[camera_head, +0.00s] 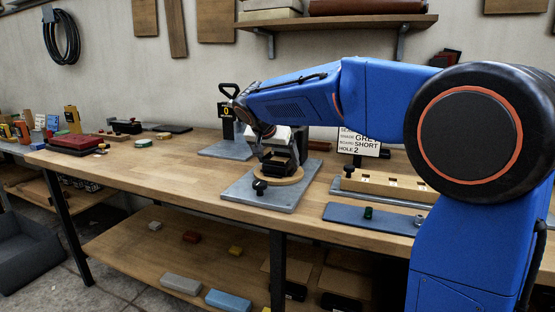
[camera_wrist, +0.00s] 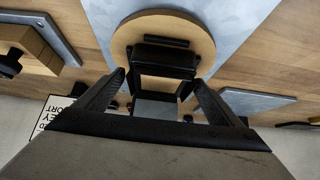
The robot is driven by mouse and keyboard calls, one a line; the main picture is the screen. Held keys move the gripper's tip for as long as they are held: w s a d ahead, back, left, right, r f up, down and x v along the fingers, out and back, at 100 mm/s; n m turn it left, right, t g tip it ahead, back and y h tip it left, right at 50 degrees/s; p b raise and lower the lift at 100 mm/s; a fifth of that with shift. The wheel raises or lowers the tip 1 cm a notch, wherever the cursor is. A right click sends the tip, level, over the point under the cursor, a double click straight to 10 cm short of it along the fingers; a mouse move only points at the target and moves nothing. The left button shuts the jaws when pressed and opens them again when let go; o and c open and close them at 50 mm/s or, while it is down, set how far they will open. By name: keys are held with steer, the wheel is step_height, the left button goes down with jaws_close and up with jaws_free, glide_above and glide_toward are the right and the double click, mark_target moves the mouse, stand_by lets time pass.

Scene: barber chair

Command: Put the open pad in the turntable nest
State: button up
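The turntable is a round wooden disc (camera_head: 279,177) on a grey base plate (camera_head: 246,197); its disc also shows in the wrist view (camera_wrist: 128,38). I cannot tell which black parts are the nest and which are the open pad. My gripper (camera_wrist: 158,78) is right above the disc, pointing down at it. Its two fingers stand apart on either side of the black piece, with visible gaps beside it. In the head view, my gripper (camera_head: 280,150) partly hides the nest.
A sign (camera_head: 360,142) and a wooden block with slots (camera_head: 385,187) stand right of the turntable. A second grey plate (camera_head: 225,149) is behind left. The bench (camera_head: 160,175) is clear at its left middle.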

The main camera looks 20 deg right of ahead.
steer(key=shift+r, duration=0.1)
steer(key=v, duration=1.2)
